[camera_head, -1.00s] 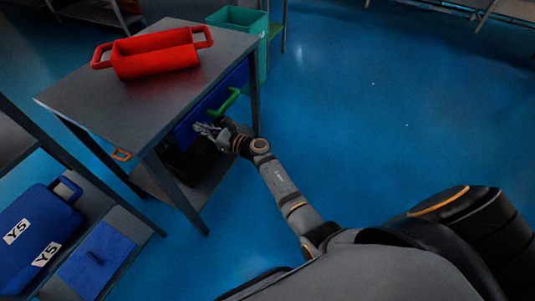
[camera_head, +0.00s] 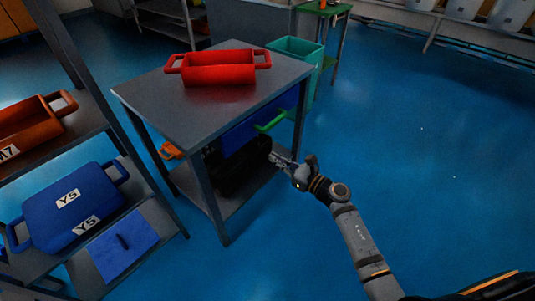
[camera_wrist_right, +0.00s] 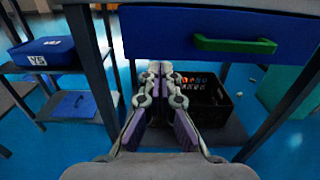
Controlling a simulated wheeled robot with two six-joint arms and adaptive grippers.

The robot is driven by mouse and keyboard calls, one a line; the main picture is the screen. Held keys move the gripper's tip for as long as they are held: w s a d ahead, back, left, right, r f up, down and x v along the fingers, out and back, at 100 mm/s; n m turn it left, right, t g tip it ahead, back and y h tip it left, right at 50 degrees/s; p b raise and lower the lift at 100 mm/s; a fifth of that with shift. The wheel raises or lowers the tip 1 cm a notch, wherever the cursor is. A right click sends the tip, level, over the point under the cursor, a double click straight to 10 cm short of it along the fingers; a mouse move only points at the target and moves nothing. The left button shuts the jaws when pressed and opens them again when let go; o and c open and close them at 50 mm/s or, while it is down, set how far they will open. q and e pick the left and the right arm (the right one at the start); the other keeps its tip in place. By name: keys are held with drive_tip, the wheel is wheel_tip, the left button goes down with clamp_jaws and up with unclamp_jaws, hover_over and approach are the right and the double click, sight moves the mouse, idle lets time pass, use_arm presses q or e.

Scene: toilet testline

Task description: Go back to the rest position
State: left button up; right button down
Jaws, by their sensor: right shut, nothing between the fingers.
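My right gripper (camera_head: 281,160) is in front of the grey table (camera_head: 190,118), below and to the right of the green drawer handle (camera_head: 271,122). In the right wrist view its fingers (camera_wrist_right: 160,72) are together with nothing between them. The blue drawer (camera_wrist_right: 155,32) with the green handle is ahead of and above the fingers there, apart from them. The drawer looks shut. My left gripper is not in view.
A red bin (camera_head: 218,69) stands on the table. A black crate (camera_wrist_right: 205,97) sits on its lower shelf. A rack at left holds a blue Y5 box (camera_head: 72,205) and an orange bin (camera_head: 30,122). A teal bin (camera_head: 300,48) stands behind. Floor at right is clear.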

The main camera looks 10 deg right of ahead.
drive_tip(key=s+d+f+m+h, duration=0.2)
drive_tip(key=d+f+m+h, duration=0.35)
drive_tip(key=f+m, duration=0.45)
drive_tip(key=s+d+f+m+h, duration=0.2)
drive_tip(key=d+f+m+h, duration=0.2)
drive_tip(key=d+f+m, duration=0.5)
drive_tip(key=s+d+f+m+g+h, duration=0.1)
drive_tip(key=s+f+m+g+h, duration=0.4)
drive_tip(key=s+f+m, duration=1.3)
drive_tip(key=s+a+f+m+g+y, duration=0.1)
drive_tip(key=s+f+m+g, duration=0.25)
drive_tip(key=s, duration=0.45)
drive_tip(key=s+a+f+m+g+y, duration=0.1)
drive_tip(key=s+f+m+g+y, duration=0.15)
drive_tip(key=s+f+g, duration=0.4)
use_arm(q)
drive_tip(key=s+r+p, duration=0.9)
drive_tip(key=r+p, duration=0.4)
drive_tip(key=p, duration=0.5)
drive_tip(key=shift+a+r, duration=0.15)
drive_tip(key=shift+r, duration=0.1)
use_arm(e)
drive_tip(key=s+r+t, duration=0.2)
drive_tip(key=s+r, duration=0.8)
drive_tip(key=r, duration=0.5)
drive_tip(key=shift+s+h, duration=0.35)
drive_tip(key=shift+h, duration=0.05)
